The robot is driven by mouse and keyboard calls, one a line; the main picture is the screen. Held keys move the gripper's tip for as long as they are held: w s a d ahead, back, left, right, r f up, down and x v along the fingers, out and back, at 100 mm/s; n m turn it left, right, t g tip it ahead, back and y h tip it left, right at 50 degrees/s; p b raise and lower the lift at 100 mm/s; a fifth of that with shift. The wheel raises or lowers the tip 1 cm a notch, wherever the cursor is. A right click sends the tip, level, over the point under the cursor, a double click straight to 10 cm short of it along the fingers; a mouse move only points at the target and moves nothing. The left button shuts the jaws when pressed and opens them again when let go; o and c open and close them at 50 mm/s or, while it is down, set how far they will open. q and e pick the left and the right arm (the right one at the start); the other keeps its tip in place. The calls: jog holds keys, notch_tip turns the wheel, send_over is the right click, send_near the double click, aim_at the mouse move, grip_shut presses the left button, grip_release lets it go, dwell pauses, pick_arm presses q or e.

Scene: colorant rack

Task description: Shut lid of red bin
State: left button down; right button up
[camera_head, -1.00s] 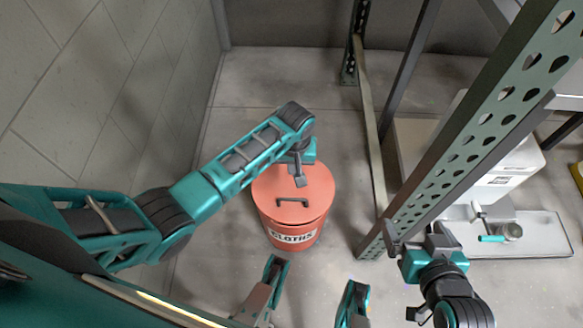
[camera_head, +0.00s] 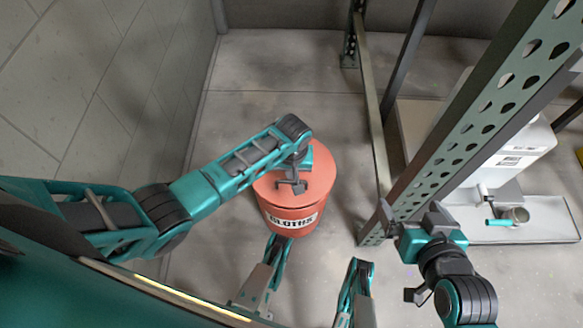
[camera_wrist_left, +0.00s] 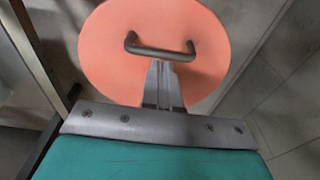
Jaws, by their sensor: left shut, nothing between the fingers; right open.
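The red bin (camera_head: 290,222) stands upright on the floor with a "CLOTHS" label on its front. Its round lid (camera_head: 323,180) lies over the top and looks flat in the head view; I cannot tell whether it is fully seated. The lid also fills the upper part of the left wrist view (camera_wrist_left: 110,60), with a dark bar handle (camera_wrist_left: 160,52) across it. My left gripper (camera_head: 294,187) is shut and empty over the lid, its fingertips (camera_wrist_left: 163,80) close to the handle. I cannot tell whether they touch. My right gripper (camera_head: 412,218) is open and empty, well right of the bin.
A green perforated rack post (camera_head: 470,130) and a low rail (camera_head: 371,100) stand right of the bin. A white container (camera_head: 515,155) and a pale tray (camera_head: 545,222) are further right. A tiled wall (camera_head: 100,90) rises on the left. The floor behind the bin is clear.

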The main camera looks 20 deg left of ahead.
pick_arm(q)
jog(key=shift+s+d+f+t, duration=0.1)
jog(key=shift+s+f+t, duration=0.25)
jog(key=shift+f, duration=0.35)
jog(key=shift+s+d+f+t, duration=0.1)
jog(key=shift+s+f+t, duration=0.2)
jog(key=shift+f, duration=0.35)
pick_arm(e)
jog(key=shift+r, duration=0.1)
jog(key=shift+d, duration=0.1)
pick_arm(q)
jog(key=shift+w+a+r+p, duration=0.1)
jog(key=shift+r+p, duration=0.15)
jog(key=shift+p, duration=0.1)
jog(key=w+p+v, duration=0.2)
jog(key=p+v, duration=0.7)
jog(key=v, duration=0.3)
jog(key=shift+w+a+r, duration=0.15)
jog(key=shift+w+r, duration=0.25)
jog(key=shift+r, duration=0.2)
pick_arm(e)
notch_tip(320, 180, up, 7)
jog(key=d, duration=0.2)
jog(key=shift+w+d, duration=0.3)
jog(key=shift+d, duration=0.05)
jog(key=shift+r, duration=0.1)
